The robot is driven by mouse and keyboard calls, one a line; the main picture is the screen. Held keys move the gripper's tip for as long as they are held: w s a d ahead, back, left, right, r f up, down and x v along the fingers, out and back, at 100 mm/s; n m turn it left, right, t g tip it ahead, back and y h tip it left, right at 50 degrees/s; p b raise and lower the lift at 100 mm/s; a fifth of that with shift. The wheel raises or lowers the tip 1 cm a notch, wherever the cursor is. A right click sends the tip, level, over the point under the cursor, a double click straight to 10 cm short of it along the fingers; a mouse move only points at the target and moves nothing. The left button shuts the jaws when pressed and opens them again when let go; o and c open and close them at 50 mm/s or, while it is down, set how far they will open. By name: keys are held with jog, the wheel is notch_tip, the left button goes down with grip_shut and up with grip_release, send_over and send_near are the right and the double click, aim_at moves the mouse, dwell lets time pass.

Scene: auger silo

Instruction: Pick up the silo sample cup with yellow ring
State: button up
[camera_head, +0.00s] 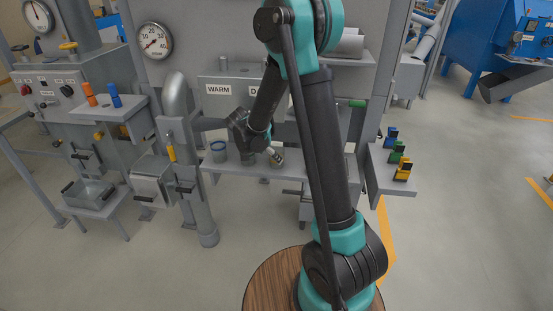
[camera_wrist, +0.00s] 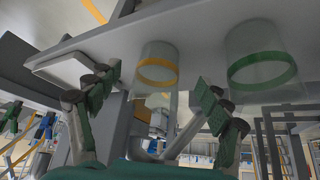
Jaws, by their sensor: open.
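The silo sample cup with the yellow ring (camera_wrist: 158,72) is a clear cup with a yellow band, near the top middle of the wrist view. The wrist picture appears upside down, so the cup hangs from the grey shelf (camera_wrist: 215,18) there. My gripper (camera_wrist: 154,93) is open, with one green-padded finger on each side of the cup in the picture. I see no contact, and cannot tell how far the cup reaches between the fingers. In the head view my gripper (camera_head: 262,152) is low over the grey shelf (camera_head: 292,169); I cannot pick out the yellow ring there.
A clear cup with a green ring (camera_wrist: 262,62) stands close beside the yellow-ringed one. A blue-ringed cup (camera_head: 218,151) stands left of my gripper. A WARM-labelled box (camera_head: 217,90) is behind the shelf. Coloured clamps (camera_head: 398,152) sit on a side shelf at right.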

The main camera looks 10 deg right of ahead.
jog(key=shift+w+d, duration=0.25)
jog(key=shift+d, duration=0.15)
jog(key=shift+x, duration=2.75)
jog(key=shift+w+d+r, duration=0.15)
jog(key=shift+w+r, duration=0.05)
jog(key=shift+c, duration=0.3)
jog(key=c, duration=1.2)
jog(key=shift+r, duration=0.1)
jog(key=shift+c, duration=0.2)
